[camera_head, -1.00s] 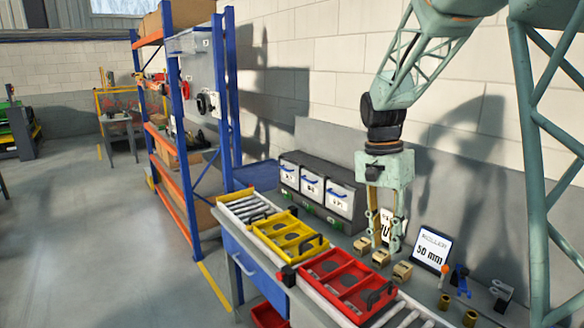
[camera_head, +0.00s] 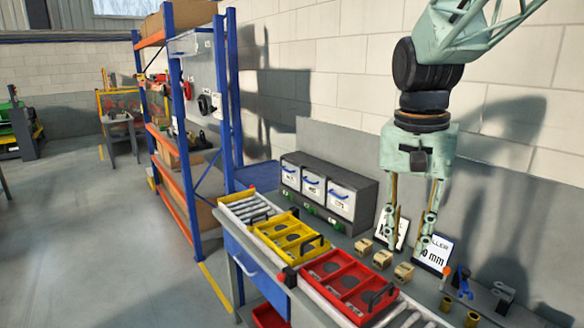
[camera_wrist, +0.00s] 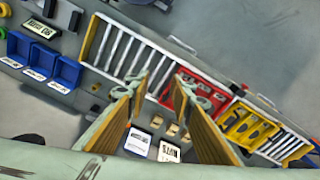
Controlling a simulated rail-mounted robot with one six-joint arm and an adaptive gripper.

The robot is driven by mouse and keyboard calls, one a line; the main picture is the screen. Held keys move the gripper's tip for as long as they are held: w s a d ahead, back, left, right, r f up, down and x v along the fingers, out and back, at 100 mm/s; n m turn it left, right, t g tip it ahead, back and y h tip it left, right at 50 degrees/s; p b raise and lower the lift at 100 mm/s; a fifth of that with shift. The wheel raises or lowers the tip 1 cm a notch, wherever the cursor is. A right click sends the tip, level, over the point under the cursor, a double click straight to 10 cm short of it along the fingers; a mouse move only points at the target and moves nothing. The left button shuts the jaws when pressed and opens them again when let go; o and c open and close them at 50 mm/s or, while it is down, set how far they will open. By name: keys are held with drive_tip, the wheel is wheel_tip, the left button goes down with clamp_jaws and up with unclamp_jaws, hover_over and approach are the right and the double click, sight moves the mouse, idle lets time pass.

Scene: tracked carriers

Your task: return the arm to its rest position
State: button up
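My gripper (camera_head: 408,238) hangs with its fingers pointing down, beside the back wall and over the right part of the bench in the head view. Its two fingers are spread apart with nothing between them. In the wrist view my gripper (camera_wrist: 155,90) also shows two parted fingers and no held object. Part of the arm above the wrist runs out of the top of the head view. Three small tan blocks (camera_head: 382,259) stand on the bench below and in front of the fingers.
A red carrier (camera_head: 340,281) and a yellow carrier (camera_head: 262,231) sit on the roller conveyor (camera_head: 250,209). White labelled bins (camera_head: 341,198) stand behind. A sign (camera_head: 437,252) is partly hidden by my gripper. Brass cylinders (camera_head: 446,304) and small tools stand at right. Blue-orange shelving (camera_head: 187,120) is at left.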

drive_tip(key=s+a+r+n+t, duration=0.1)
drive_tip(key=s+n, duration=0.2)
drive_tip(key=s, duration=1)
drive_tip(key=s+a+r+n+t, duration=0.1)
drive_tip(key=s+n+t, duration=0.1)
drive_tip(key=s, duration=1.1)
drive_tip(key=shift+s+r+n+y, duration=0.2)
drive_tip(key=shift+n+y, duration=0.2)
drive_tip(key=shift+n, duration=0.2)
drive_tip(key=shift+w+a, duration=0.1)
idle(1.1)
